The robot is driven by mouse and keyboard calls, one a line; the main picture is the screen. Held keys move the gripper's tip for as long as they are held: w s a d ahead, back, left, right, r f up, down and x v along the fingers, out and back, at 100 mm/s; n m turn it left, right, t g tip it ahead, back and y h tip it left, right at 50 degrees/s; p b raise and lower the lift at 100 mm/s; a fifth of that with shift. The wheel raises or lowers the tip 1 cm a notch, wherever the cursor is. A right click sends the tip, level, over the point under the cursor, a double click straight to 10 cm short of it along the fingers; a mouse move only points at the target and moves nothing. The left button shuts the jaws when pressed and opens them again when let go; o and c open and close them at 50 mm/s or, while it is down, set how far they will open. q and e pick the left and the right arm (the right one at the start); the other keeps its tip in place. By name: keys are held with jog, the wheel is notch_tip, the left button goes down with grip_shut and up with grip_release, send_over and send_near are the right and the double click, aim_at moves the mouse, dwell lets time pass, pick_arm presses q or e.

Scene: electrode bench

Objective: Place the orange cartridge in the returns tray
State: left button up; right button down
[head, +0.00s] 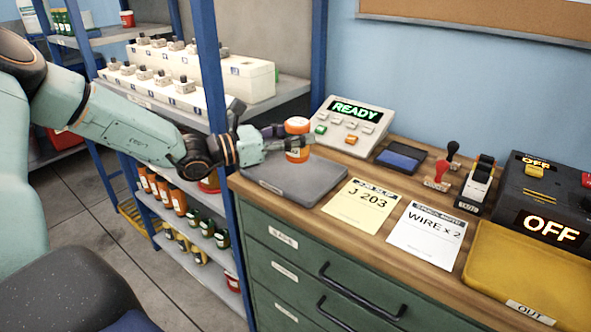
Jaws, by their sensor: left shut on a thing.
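The orange cartridge (297,126), a small cylinder with a pale band, is upright in my left gripper (292,141). The gripper reaches in from the left and its fingers are shut around the cartridge's middle. The cartridge is over the back part of a flat grey tray (310,186) at the left end of the bench. I cannot tell whether its base touches the tray. No returns label is legible. A yellow tray marked OUT (531,309) lies at the bench's right front. My right gripper is not in view.
A console reading READY (357,115) stands behind the grey tray. Yellow J 203 (358,205) and white WIRE x 2 (427,236) cards lie right of it. A blue shelf post (212,70) rises close to my left arm. The grey tray's front is clear.

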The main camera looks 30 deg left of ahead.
aim_at(295, 162)
pick_arm(q)
jog(key=f+b, duration=0.1)
jog(key=f, duration=0.2)
jog(key=f+b, duration=0.1)
jog(key=f, duration=0.3)
jog(key=shift+a, duration=0.2)
jog(key=shift+d, duration=0.2)
jog(key=shift+a, duration=0.3)
jog(key=shift+a+f, duration=0.1)
jog(key=shift+f, duration=0.1)
jog(key=o, duration=1)
jog(key=shift+c, duration=0.2)
jog(key=shift+o, duration=1.4)
jog(key=shift+d+r, duration=0.1)
jog(key=shift+d, duration=0.2)
jog(key=shift+o, duration=0.4)
jog(key=shift+a, duration=0.1)
jog(key=shift+a, duration=0.1)
